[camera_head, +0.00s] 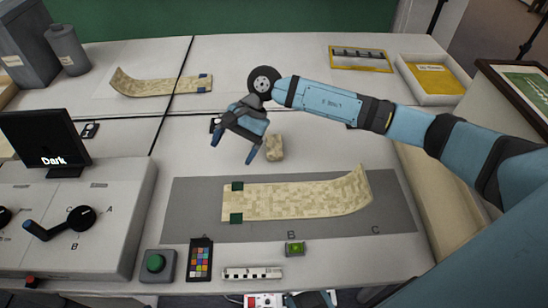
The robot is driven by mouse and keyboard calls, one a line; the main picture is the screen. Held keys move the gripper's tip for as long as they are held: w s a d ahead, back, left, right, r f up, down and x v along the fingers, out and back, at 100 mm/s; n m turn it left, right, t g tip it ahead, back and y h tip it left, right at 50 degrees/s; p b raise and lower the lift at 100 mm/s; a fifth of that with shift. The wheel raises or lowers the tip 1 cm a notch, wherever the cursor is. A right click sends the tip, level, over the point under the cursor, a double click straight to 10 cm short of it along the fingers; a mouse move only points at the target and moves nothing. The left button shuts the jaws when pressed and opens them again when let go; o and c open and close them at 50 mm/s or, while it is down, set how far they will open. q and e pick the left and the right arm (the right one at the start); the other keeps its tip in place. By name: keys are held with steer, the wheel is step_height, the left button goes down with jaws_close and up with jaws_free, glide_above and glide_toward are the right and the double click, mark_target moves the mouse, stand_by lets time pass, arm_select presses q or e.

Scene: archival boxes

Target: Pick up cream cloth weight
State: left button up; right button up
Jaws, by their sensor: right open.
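The cream cloth weight (275,147) is a small beige block on the pale table, just behind the grey mat (190,208). My right gripper (231,153) is open and empty, with its fingers pointing down toward the viewer. It is to the left of the weight, its right finger close to the weight's left side. I cannot tell whether they touch. My left gripper is not clearly in view.
A curled, patterned strip (290,197) with green tabs lies on the mat. A dark screen (42,138) and a control panel stand at left. A green button (155,263) and a colour chart (199,259) are in front.

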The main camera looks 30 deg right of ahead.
steer(key=w+d+n+t+h+b, duration=0.15)
steer(key=w+d+h, duration=0.25)
steer(key=d, duration=0.4)
steer(key=r+n+h+b, duration=0.1)
steer(key=n+h+b, duration=0.1)
steer(key=h, duration=0.1)
glide_above(274, 144)
steer(key=shift+t, duration=0.25)
steer(key=f, duration=0.7)
steer(key=shift+w+d+b, duration=0.15)
steer(key=shift+w+b, duration=0.05)
steer(key=shift+b, duration=0.1)
steer(key=shift+f, duration=0.8)
step_height(274, 144, down, 5)
steer(key=shift+s+r+b, duration=0.1)
steer(key=shift+s+b, duration=0.05)
steer(key=shift+b, duration=0.3)
arm_select(q)
steer(key=f, duration=0.2)
steer(key=shift+w+d+f+h, duration=0.15)
steer(key=shift+d+f+h, duration=0.15)
steer(key=shift+d+f, duration=0.05)
arm_select(e)
steer(key=c, duration=1.3)
